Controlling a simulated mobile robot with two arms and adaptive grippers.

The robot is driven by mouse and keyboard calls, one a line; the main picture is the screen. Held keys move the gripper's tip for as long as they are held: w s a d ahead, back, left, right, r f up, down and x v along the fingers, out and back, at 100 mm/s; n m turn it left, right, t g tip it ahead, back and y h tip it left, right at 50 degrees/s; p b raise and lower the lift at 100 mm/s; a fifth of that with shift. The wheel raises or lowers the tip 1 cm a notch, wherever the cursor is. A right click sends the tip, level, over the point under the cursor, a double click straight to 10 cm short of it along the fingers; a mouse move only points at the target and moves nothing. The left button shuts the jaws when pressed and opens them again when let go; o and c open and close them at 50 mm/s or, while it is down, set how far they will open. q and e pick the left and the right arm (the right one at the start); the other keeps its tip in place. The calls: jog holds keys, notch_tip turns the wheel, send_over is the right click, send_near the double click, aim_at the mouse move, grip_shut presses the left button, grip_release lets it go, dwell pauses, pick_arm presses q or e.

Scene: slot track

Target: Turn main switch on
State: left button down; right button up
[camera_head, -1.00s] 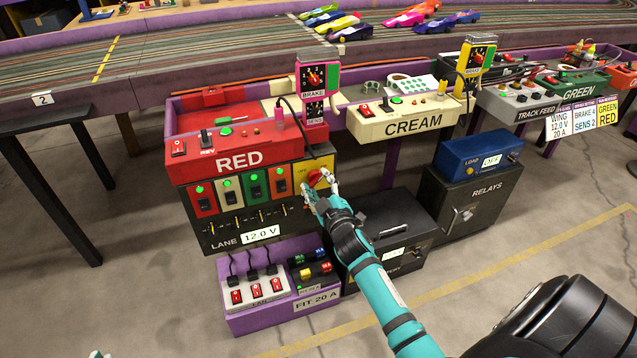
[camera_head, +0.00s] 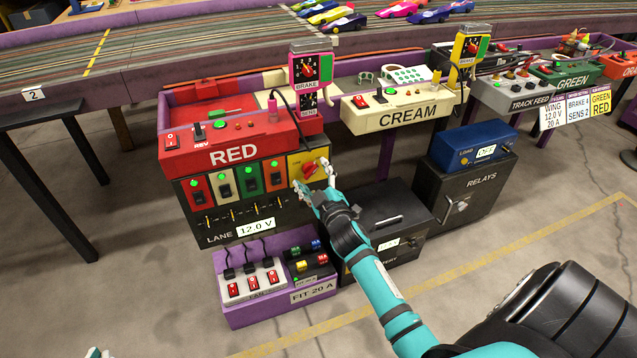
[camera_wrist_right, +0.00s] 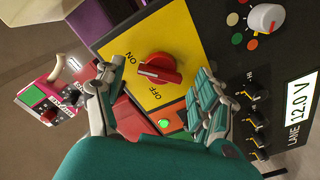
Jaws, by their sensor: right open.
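The main switch, a red rotary knob (camera_head: 310,169) on a yellow plate, is at the upper right of the RED lane panel. In the right wrist view the knob (camera_wrist_right: 162,69) shows a white mark on its left end, near the ON and OFF lettering; I cannot tell which label it points at. My right gripper (camera_head: 314,178) is open in front of the plate. In the wrist view the gripper's fingers (camera_wrist_right: 157,88) stand on either side below the knob, with nothing between them and no clear contact. A scrap of my left gripper (camera_head: 97,353) shows at the bottom edge.
Lit rocker switches (camera_head: 225,183) sit left of the plate. A purple fuse box (camera_head: 240,313) and a black battery box (camera_head: 400,215) stand below. The CREAM panel (camera_head: 405,115) and a relay cabinet (camera_head: 480,190) are to the right.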

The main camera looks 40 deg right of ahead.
jog(key=v, duration=1.1)
jog(key=shift+s, duration=0.4)
